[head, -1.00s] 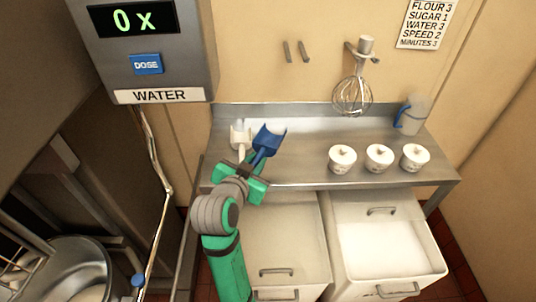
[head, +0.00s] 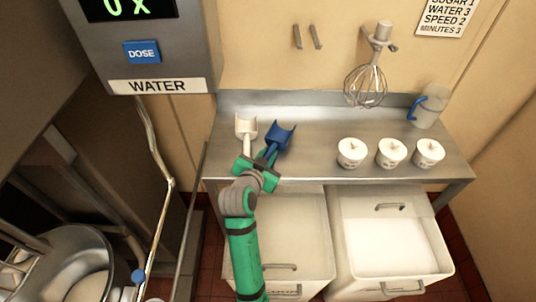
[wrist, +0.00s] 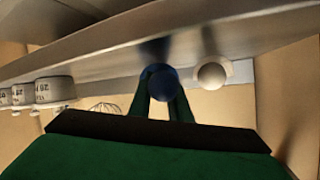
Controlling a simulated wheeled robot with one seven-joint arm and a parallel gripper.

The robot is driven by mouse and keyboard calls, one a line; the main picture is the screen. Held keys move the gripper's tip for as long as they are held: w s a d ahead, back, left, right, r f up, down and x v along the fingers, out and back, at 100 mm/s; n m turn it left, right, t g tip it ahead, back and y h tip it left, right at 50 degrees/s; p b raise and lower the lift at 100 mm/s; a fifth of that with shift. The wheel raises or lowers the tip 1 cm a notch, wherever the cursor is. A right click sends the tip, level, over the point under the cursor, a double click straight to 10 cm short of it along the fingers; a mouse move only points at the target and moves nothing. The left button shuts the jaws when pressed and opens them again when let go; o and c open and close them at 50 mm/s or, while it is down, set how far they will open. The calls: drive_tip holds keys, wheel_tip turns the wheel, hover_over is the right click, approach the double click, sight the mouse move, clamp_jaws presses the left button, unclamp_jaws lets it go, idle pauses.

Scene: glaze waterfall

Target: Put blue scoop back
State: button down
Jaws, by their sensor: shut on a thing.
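The blue scoop (head: 281,136) is in my gripper (head: 268,160), over the left part of the steel table (head: 310,130). My gripper is shut on its handle. In the wrist view the round blue end of the scoop (wrist: 158,82) sits between the green fingers (wrist: 163,100). A white scoop (head: 246,126) is just left of the blue one, and its round end also shows in the wrist view (wrist: 211,75). I cannot tell whether the blue scoop touches the table.
Several white lidded pots (head: 391,152) stand on the table's right half, with a clear jug (head: 428,108) behind. A whisk (head: 366,86) hangs on the wall. Two white bins (head: 386,247) stand below. A water dispenser (head: 150,50) is at upper left, a steel bowl (head: 75,265) at lower left.

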drive_tip(key=shift+d+f, duration=0.1)
drive_tip(key=c, duration=1.6)
unclamp_jaws()
drive_tip(key=shift+w+f, duration=0.1)
drive_tip(key=shift+c, duration=0.2)
